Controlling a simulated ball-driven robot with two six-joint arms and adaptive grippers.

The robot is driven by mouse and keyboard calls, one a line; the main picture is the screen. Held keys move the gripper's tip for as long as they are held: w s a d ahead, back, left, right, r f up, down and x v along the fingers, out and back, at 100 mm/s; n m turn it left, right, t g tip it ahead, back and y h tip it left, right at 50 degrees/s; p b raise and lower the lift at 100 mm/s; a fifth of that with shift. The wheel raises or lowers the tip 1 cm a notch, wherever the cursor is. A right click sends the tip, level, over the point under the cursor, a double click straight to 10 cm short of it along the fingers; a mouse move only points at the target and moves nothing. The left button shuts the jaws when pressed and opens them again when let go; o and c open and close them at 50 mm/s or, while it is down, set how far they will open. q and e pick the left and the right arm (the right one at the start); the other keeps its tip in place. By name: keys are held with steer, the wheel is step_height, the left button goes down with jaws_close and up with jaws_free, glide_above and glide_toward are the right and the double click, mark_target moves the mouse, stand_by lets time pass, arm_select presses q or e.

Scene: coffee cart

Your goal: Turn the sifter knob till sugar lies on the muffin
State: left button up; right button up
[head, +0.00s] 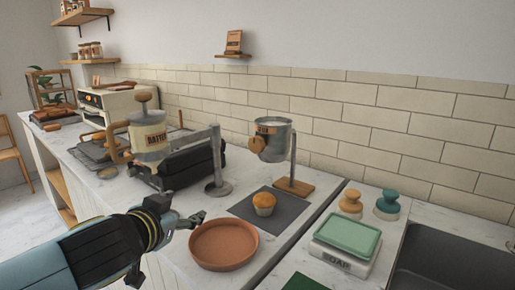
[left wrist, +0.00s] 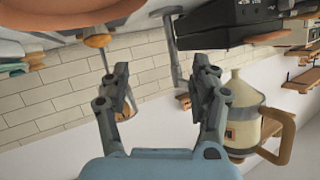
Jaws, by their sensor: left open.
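The sifter is a metal cup (head: 276,137) held on a post above a wooden base. Its round wooden knob (head: 256,147) is on the cup's left side. The muffin (head: 264,204) sits on a dark mat (head: 237,209), below and in front of the cup; I cannot make out sugar on its top. My left gripper (head: 199,218) is open and empty, left of the muffin and apart from the knob. My right gripper is not in view.
A terracotta dish (head: 223,246) lies close to my left gripper. A batter dispenser (head: 150,139) on a metal post stands at the left by a dark appliance. A scale with a green tray (head: 346,240) and two knobbed stamps (head: 387,204) are at the right.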

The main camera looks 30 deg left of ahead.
arm_select(q)
steer(key=w+d+r+m+t+h, duration=0.1)
steer(key=w+r+m+t+h, duration=0.15)
steer(key=w+r, duration=0.3)
steer(key=m+t+h+p, duration=0.3)
steer(key=h+p, duration=0.2)
steer(key=p, duration=0.1)
glide_toward(254, 145)
steer(key=shift+n+y, duration=0.25)
steer(key=w, duration=0.1)
steer(key=w+r, duration=0.1)
steer(key=w, duration=0.2)
steer(key=shift+w+d+r, duration=0.1)
steer(key=shift+d+r, duration=0.1)
steer(key=shift+d, duration=0.15)
steer(key=w, duration=0.4)
steer(key=shift+w+d+f+p, duration=0.1)
steer(key=shift+d+f+p, duration=0.1)
steer(key=shift+f+p, duration=0.2)
steer(key=shift+w, duration=0.6)
steer(key=c, duration=1.2)
